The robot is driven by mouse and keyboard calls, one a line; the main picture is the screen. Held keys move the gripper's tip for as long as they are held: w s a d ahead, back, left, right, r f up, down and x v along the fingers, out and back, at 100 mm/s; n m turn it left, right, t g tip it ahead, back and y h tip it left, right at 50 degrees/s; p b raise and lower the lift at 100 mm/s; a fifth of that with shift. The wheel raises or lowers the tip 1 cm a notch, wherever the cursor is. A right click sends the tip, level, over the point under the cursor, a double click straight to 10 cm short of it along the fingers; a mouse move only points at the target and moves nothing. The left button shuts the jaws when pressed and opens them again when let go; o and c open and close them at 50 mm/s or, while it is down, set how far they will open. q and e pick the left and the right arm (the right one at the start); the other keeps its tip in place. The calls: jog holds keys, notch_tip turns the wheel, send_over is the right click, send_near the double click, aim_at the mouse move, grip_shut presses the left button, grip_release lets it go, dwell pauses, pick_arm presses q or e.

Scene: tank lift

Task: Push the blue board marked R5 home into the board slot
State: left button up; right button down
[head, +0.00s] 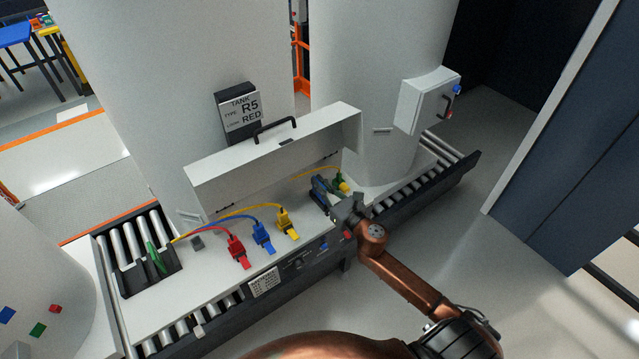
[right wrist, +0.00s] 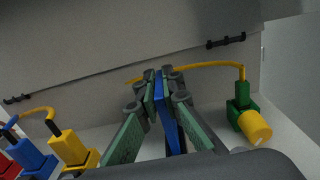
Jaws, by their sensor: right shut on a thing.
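The blue board (right wrist: 169,122) stands on edge between the green-padded fingers of my right gripper (right wrist: 158,85) in the right wrist view. In the head view the blue board (head: 321,190) shows at the right part of the open panel, with my right gripper (head: 338,206) shut on it from the front. Its R5 mark cannot be read. The board slot is hidden behind the board and gripper, so I cannot tell how deep the board sits. My left gripper is not in view.
Red (head: 237,250), blue (head: 262,236) and yellow (head: 286,223) plugs with cables stand left of the gripper. A green and yellow connector (head: 341,184) is close on its right. The raised white lid (head: 275,160) stands behind. A black rack (head: 150,276) holds a green board at left.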

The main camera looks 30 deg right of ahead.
jog(key=shift+f+b, duration=0.6)
jog(key=shift+f, duration=0.15)
jog(key=c, duration=2)
grip_release()
jog(key=shift+r, duration=0.1)
jog(key=s, duration=0.8)
jog(key=s+d, duration=0.1)
jog(key=s, duration=0.3)
